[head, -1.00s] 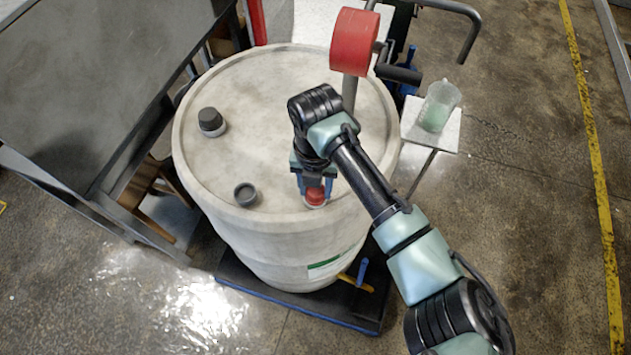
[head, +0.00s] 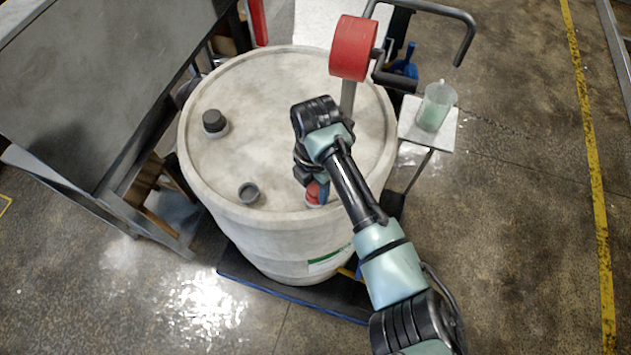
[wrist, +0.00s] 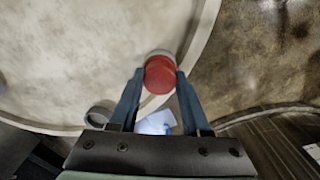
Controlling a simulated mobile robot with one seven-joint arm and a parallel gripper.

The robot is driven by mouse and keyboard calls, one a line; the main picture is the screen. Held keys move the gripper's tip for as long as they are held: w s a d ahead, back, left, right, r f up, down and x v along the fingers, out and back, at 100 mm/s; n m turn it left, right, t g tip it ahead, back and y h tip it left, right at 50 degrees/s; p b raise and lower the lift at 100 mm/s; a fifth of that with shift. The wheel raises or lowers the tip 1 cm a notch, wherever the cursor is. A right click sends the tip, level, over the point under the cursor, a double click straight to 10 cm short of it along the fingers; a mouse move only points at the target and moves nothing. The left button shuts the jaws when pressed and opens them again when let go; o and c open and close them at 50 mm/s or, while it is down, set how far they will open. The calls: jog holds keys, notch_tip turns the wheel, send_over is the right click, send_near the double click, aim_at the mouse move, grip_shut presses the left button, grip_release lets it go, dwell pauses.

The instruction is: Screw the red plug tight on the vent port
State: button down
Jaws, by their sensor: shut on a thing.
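The red plug (head: 313,193) sits at the near edge of the pale drum's top (head: 262,85), on a light-coloured ring that I take for the vent port (head: 312,205). My gripper (head: 318,190) reaches down over it and partly hides it in the head view. In the wrist view the red plug (wrist: 159,75) lies between the two blue fingertips of my gripper (wrist: 159,80), which are shut on its sides. The pale rim of the port (wrist: 158,53) shows just beyond the plug. Whether the plug is fully seated I cannot tell.
A dark open cup-like fitting (head: 248,194) and a dark cap (head: 214,123) stand on the drum top to the left. A red cylinder on a post (head: 354,48) rises at the back right. A small stand (head: 445,130) holds a clear beaker (head: 436,105).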

jog(key=m+p, duration=0.1)
jog(key=m, duration=0.2)
jog(key=shift+a+r+p, duration=0.1)
jog(key=shift+p, duration=0.3)
jog(key=shift+m, duration=1.1)
jog(key=shift+c, duration=1.4)
grip_release()
jog(key=shift+c, duration=0.4)
